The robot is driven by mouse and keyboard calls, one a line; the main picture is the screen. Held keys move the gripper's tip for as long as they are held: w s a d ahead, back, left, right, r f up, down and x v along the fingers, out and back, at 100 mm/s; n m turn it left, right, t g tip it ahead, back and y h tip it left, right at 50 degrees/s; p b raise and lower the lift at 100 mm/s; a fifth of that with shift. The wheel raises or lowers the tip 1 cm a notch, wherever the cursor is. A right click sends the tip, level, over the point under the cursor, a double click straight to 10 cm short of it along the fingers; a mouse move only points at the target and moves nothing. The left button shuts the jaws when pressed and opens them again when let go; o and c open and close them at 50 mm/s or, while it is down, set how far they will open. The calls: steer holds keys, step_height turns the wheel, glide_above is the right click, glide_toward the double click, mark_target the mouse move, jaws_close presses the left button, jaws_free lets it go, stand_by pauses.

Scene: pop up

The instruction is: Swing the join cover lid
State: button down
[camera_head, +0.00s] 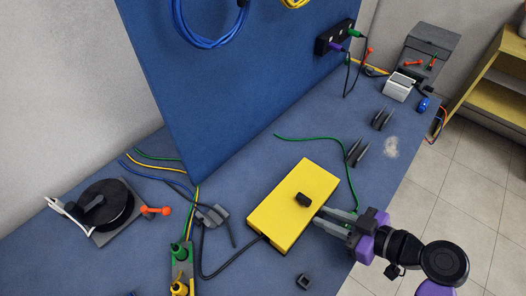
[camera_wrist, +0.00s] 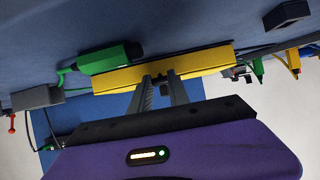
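A yellow box (camera_head: 290,198) with a flat yellow lid lies on the blue bench, and the lid looks closed. A black knob (camera_head: 303,199) sits on the top of the lid. My gripper (camera_head: 324,218) is at the right-hand side of the box, low, with its fingertips at the box's edge. In the wrist view the yellow box (camera_wrist: 205,71) spans the picture beyond the fingertips. My gripper (camera_wrist: 161,78) shows its two fingers apart there, with a small dark part between the tips. I cannot tell whether the fingertips touch the box.
A green connector (camera_wrist: 110,58) is beside the box in the wrist view. A black cable (camera_head: 222,273) runs from the box's left side. A small black block (camera_head: 303,282) lies in front. Dark clips (camera_head: 357,152) stand behind, right. A blue panel (camera_head: 240,80) rises at the back.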

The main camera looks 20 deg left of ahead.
steer(key=shift+w+a+r+p, duration=0.1)
steer(key=shift+a+r+p, duration=0.15)
steer(key=shift+r+p, duration=0.3)
steer(key=shift+w+a+r+p, duration=0.1)
steer(key=shift+a+r+p, duration=0.15)
steer(key=shift+r, duration=0.55)
steer(key=shift+w+a+r+p, duration=0.1)
steer(key=shift+a+r+p, duration=0.1)
steer(key=shift+r+p, duration=0.4)
steer(key=shift+a+r, duration=0.1)
steer(key=shift+w+a+r+p, duration=0.2)
steer(key=shift+a+r+p, duration=0.3)
steer(key=shift+r, duration=0.25)
steer(key=shift+w+a+r+p, duration=0.2)
steer(key=shift+a+r+p, duration=0.15)
steer(key=shift+a+r, duration=0.4)
steer(key=shift+r, duration=0.15)
steer(key=shift+w, duration=0.1)
steer(key=shift+w+a+r+p, duration=0.2)
steer(key=shift+a+r+p, duration=0.1)
steer(key=shift+a+r, duration=0.25)
steer(key=shift+w+a+r+p, duration=0.25)
steer(key=shift+a+r, duration=0.15)
steer(key=shift+a, duration=0.25)
steer(key=shift+w+a+r, duration=0.1)
steer(key=shift+a+r, duration=0.1)
steer(key=shift+a, duration=0.25)
